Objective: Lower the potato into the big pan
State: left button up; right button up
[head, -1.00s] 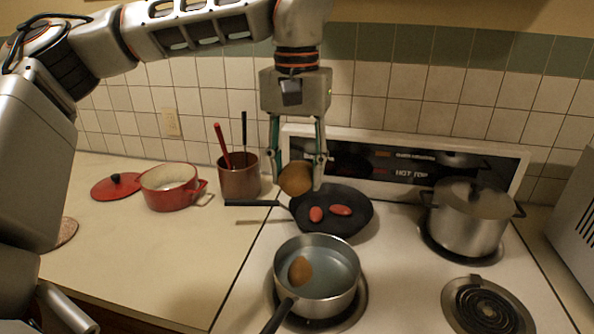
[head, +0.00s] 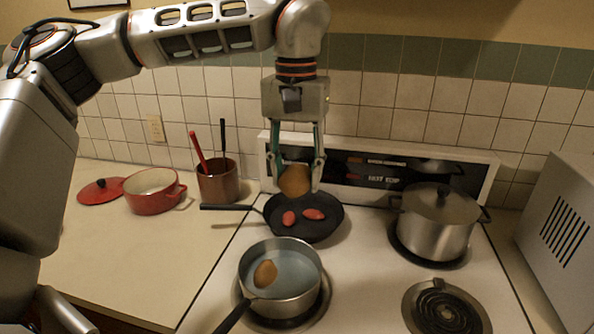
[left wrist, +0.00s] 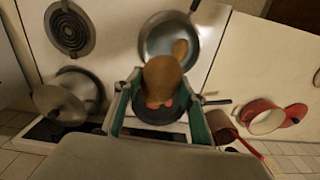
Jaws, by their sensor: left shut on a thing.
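My left gripper (head: 298,183) points down and is shut on a brown potato (head: 294,181). The held potato also shows in the left wrist view (left wrist: 163,78), between the fingers. It is in the air above the back part of a black frying pan (head: 325,225), which holds two small red items (head: 289,218). A grey metal saucepan (head: 313,284) stands on the burner in front, with a second brown potato (head: 265,273) inside it. The saucepan also shows in the left wrist view (left wrist: 150,45). My right gripper is not in view.
A lidded steel pot (head: 436,240) stands to the right, behind a bare coil burner (head: 446,308). A red pot (head: 152,201), its red lid (head: 99,190) and a brown utensil pot (head: 217,184) stand on the left counter. The front left counter is clear.

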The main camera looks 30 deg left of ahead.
pick_arm(q)
notch_tip(320, 180, down, 10)
jog(key=shift+r, duration=0.2)
dwell(0.6)
dwell(0.3)
notch_tip(320, 180, down, 11)
jog(key=b, duration=0.3)
jog(key=shift+b, duration=0.35)
dwell(1.4)
